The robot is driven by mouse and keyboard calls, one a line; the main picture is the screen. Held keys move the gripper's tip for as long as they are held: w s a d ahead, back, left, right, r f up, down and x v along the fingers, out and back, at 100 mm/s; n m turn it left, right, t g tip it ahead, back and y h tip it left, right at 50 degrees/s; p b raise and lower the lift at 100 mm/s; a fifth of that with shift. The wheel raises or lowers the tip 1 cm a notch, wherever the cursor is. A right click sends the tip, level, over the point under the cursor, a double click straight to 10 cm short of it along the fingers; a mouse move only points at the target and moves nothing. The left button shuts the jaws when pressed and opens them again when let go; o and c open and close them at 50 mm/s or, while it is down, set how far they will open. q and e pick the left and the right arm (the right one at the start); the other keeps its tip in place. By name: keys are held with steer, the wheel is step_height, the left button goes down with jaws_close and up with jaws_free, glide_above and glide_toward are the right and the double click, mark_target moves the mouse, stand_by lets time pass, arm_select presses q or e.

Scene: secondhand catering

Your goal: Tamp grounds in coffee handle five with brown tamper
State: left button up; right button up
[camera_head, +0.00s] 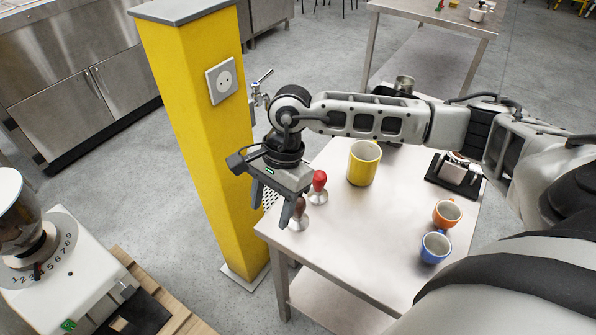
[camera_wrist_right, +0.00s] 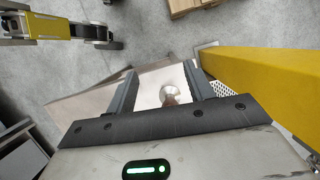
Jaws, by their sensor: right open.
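The brown tamper (camera_head: 299,214) stands upright on the near left corner of the metal table (camera_head: 335,250), its wooden handle up and its metal base down. My right gripper (camera_head: 272,212) is open and points down beside it, partly overlapping it in the head view. In the right wrist view the tamper (camera_wrist_right: 170,95) shows between the two spread fingers of my right gripper (camera_wrist_right: 160,75), apart from both. I cannot make out coffee handle five. My left gripper is not in view in the head view.
A red tamper (camera_head: 319,186) stands just behind the brown one. A yellow mug (camera_head: 363,163), an orange cup (camera_head: 447,213), a blue cup (camera_head: 435,247) and a black stand (camera_head: 438,170) are further right. A yellow pillar (camera_head: 190,130) rises close to the left.

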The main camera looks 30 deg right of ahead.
mark_target(298, 205)
steer(key=d+h, duration=0.1)
steer(key=d, duration=0.1)
steer(key=w+d+r+h, duration=0.1)
steer(key=d, duration=0.2)
steer(key=w+d+h, duration=0.1)
steer(key=d, duration=0.1)
steer(key=shift+w+d+r+n+t, duration=0.2)
steer(key=shift+r+n+t, duration=0.1)
steer(key=shift+n+t, duration=0.1)
steer(key=shift+d+f, duration=0.1)
steer(key=shift+d, duration=0.05)
step_height(298, 205, down, 7)
steer(key=b, duration=0.4)
steer(key=shift+f+b, duration=0.25)
steer(key=shift+b, duration=0.3)
steer(key=shift+f+b, duration=0.6)
steer(key=shift+f, duration=0.05)
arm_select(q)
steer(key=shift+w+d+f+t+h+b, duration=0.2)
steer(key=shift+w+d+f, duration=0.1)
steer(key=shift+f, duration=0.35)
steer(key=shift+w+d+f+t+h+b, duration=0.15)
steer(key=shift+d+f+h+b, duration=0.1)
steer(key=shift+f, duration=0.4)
arm_select(e)
steer(key=shift+f, duration=0.4)
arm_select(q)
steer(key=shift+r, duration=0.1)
arm_select(e)
steer(key=shift+c, duration=0.3)
